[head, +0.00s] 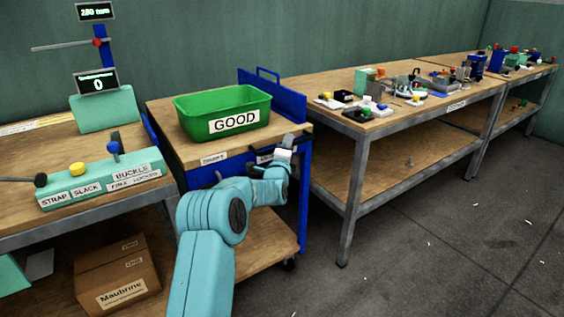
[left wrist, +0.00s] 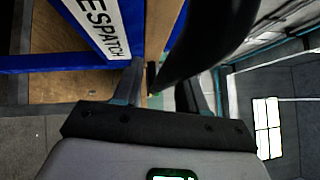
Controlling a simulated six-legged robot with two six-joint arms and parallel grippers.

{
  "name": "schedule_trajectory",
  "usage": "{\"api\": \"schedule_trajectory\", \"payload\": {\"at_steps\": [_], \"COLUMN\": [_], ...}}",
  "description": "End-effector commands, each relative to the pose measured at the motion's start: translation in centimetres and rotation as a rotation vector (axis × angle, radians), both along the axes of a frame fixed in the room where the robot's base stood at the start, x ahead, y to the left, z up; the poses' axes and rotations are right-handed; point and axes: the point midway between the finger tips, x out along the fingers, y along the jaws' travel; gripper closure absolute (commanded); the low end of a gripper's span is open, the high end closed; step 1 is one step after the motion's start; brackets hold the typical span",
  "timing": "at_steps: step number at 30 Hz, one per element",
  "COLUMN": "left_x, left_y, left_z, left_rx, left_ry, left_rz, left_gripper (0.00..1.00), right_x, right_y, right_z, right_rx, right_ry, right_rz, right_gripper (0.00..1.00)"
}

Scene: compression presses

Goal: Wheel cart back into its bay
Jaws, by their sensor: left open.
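The cart (head: 195,150) has a wooden top, a blue frame, a lower wooden shelf and a black caster. It stands between the left bench and the right bench. A raised blue panel with a handle (head: 268,74) is at its back right. My left gripper (head: 287,148) is at the cart's front right top corner, partly hiding a label there. In the left wrist view my left gripper (left wrist: 170,90) is open. The cart's wooden edge and DESPATCH label (left wrist: 97,22) are close to the fingers; I cannot tell whether they touch. My right gripper is not in view.
A green GOOD bin (head: 222,112) sits on the cart. The left bench (head: 110,202) carries a strap and buckle fixture (head: 100,180); a cardboard box (head: 117,275) is below it. The right bench (head: 345,127) holds several small items. Floor (head: 420,250) is clear at the right front.

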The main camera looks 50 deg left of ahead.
Motion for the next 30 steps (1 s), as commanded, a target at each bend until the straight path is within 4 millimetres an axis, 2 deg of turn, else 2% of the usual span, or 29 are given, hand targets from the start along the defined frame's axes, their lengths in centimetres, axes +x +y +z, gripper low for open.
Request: {"api": "schedule_trajectory", "payload": {"at_steps": [18, 24, 30], "left_x": [-9.5, -11.4, -11.8], "left_y": [-7.9, -9.5, -9.9], "left_z": [-1.5, -1.8, -1.9], "left_rx": [0.001, 0.003, 0.003], "left_ry": [0.000, -0.002, -0.003], "left_rz": [0.001, 0.002, 0.002], "left_gripper": [0.58, 0.58, 0.58], "right_x": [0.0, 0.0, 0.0], "right_y": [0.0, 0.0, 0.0], "right_z": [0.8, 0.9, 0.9], "right_rx": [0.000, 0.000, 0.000], "right_ry": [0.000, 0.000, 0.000], "right_rz": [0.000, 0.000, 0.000], "right_gripper": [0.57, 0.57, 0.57]}}
